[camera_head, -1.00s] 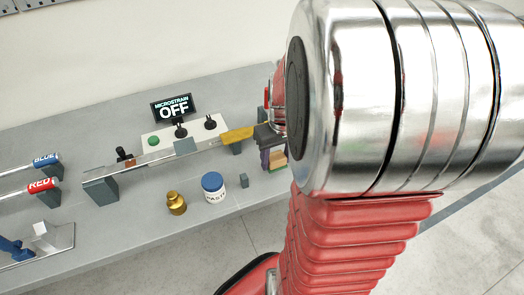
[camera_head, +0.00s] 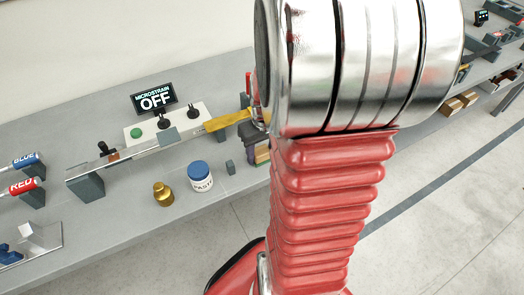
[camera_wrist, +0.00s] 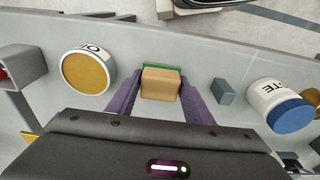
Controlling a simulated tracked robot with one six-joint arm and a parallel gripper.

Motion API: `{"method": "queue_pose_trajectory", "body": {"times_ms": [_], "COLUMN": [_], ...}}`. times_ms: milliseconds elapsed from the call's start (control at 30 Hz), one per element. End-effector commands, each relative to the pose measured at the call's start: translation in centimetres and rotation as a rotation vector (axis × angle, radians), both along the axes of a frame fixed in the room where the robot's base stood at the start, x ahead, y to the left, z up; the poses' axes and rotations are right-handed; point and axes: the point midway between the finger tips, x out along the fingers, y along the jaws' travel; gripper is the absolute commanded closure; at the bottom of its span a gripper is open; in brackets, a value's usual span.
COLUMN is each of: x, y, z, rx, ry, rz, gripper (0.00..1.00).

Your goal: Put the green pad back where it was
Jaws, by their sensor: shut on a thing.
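The green pad (camera_wrist: 161,66) shows in the wrist view as a thin green strip on the far side of a tan block (camera_wrist: 160,84). My gripper (camera_wrist: 156,86) has purple fingers on both sides of this block and is shut on it. In the head view the tan block (camera_head: 262,155) shows at the bench's front edge, beside my gripper (camera_head: 256,147), partly hidden by my arm. I cannot tell whether the block touches the bench.
A small grey block (camera_wrist: 223,91) and a white paste jar (camera_wrist: 275,104) with a blue lid stand on one side, a round gold-topped container (camera_wrist: 88,72) on the other. A brass piece (camera_head: 163,194), a yellow-ended bar (camera_head: 228,120) and an OFF display (camera_head: 154,98) are on the bench (camera_head: 110,215).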

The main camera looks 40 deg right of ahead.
Motion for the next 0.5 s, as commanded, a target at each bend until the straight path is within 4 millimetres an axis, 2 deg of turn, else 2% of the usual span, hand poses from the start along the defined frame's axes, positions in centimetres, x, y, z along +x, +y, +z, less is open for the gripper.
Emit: {"method": "queue_pose_trajectory", "body": {"times_ms": [67,100,367,500], "x": [0.01,0.0,0.01,0.02], "y": [0.0,0.0,0.0,-0.01], "z": [-0.14,-0.2,-0.16,-0.16], "rx": [0.0,0.0,0.0,0.0], "ry": [0.0,0.0,0.0,0.0], "rz": [0.0,0.0,0.0,0.0], "gripper": [0.75,0.53,0.35,0.35]}}
